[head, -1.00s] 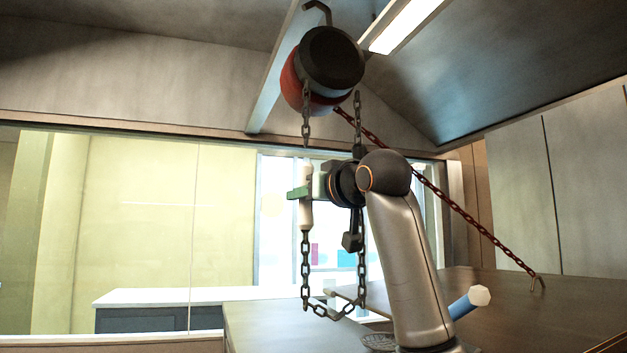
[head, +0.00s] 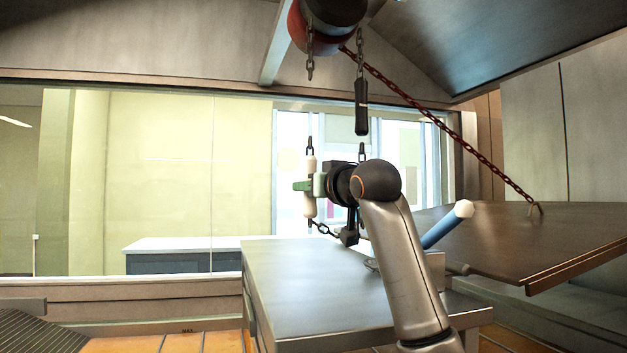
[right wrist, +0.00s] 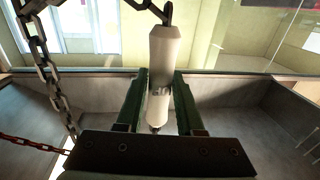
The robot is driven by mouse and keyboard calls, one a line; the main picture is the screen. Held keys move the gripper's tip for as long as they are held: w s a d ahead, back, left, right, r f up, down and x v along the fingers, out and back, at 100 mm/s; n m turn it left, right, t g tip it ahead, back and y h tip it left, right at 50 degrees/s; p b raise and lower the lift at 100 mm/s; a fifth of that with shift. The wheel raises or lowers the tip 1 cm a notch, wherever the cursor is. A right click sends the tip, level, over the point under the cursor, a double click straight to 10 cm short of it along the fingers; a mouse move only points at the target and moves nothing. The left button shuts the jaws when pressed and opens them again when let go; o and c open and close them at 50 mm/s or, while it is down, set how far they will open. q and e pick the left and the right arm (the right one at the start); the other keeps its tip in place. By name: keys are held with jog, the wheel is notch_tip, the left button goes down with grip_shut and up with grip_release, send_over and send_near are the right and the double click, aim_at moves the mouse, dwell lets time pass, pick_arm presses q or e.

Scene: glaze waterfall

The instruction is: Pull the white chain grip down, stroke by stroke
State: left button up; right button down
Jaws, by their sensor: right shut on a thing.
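The white chain grip (head: 310,205) hangs upright on the dark left strand of the chain loop, below the hoist (head: 325,22). My right gripper (head: 309,186) is shut around its middle. In the right wrist view the white grip (right wrist: 164,45) stands between the two green fingers of my right gripper (right wrist: 160,93), with chain at its top end. A black grip (head: 361,107) hangs on the other strand, higher up. My right arm hides part of the loop's lower end. My left gripper is not in view.
A red chain (head: 440,118) runs from the hoist to a hook on a tilted dark panel (head: 500,245) at the right. A grey worktop (head: 310,290) lies below the grip. A blue handle with a pale end (head: 447,226) stands behind my right arm.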

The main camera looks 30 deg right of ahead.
jog(key=shift+w+f, duration=0.15)
jog(key=shift+f, duration=0.3)
jog(key=c, duration=0.9)
grip_release()
jog(key=o, duration=0.4)
jog(key=shift+r, duration=0.25)
jog(key=shift+s, duration=0.55)
jog(key=s+b, duration=0.1)
jog(key=s, duration=0.3)
jog(key=s+b, duration=0.1)
jog(key=s, duration=0.2)
jog(key=s+a+b, duration=0.1)
jog(key=s, duration=0.3)
jog(key=shift+s+b, duration=0.3)
jog(key=shift+b, duration=0.05)
